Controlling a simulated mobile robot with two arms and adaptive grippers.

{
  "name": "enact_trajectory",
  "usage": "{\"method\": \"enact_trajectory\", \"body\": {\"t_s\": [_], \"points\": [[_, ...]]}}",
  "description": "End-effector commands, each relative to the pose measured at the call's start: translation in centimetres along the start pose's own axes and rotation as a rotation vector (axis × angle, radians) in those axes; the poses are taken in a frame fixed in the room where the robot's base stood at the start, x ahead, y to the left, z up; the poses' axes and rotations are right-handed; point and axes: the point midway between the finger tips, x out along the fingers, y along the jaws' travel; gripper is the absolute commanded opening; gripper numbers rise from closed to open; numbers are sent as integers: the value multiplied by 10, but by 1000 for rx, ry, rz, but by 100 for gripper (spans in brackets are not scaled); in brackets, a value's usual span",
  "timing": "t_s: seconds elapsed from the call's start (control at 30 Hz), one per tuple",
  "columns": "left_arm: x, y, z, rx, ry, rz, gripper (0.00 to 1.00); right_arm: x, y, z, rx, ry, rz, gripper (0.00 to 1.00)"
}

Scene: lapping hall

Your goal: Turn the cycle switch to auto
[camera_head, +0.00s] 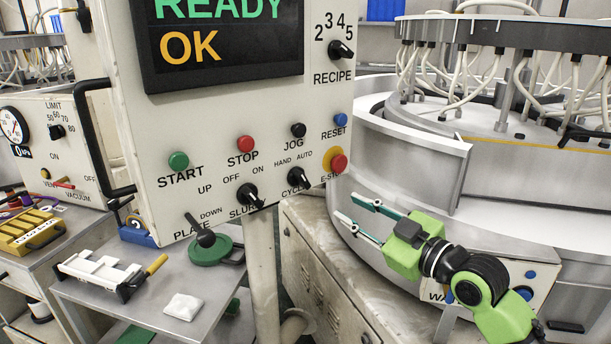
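The cycle switch (299,178) is a black knob low on the white control panel (215,130), with HAND and AUTO printed above it. Which label its pointer faces is too small to tell. My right gripper (346,207) is green with two thin pale fingers. It is open and empty, to the right of and below the panel's lower right corner, apart from the switch. The fingers point left towards the panel. My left gripper is not in view.
Close by the cycle switch are the slurry switch (250,196), the red E-stop (338,163) on yellow and the jog button (298,130). The plate lever (203,235) hangs at the lower left. A round lapping machine (400,160) stands behind my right gripper.

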Motion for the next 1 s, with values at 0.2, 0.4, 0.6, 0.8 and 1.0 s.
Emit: {"method": "enact_trajectory", "body": {"t_s": [0.2,0.4,0.6,0.8,1.0], "points": [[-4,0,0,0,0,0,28,2,-3,-33,-42,45,-24,28],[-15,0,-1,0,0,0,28,36,-2,-36,-38,45,-22,28],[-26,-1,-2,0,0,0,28,80,-4,-38,-38,44,-22,28],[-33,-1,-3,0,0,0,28,114,-5,-36,-40,42,-22,28],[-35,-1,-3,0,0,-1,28,130,-6,-36,-40,42,-22,28]]}}
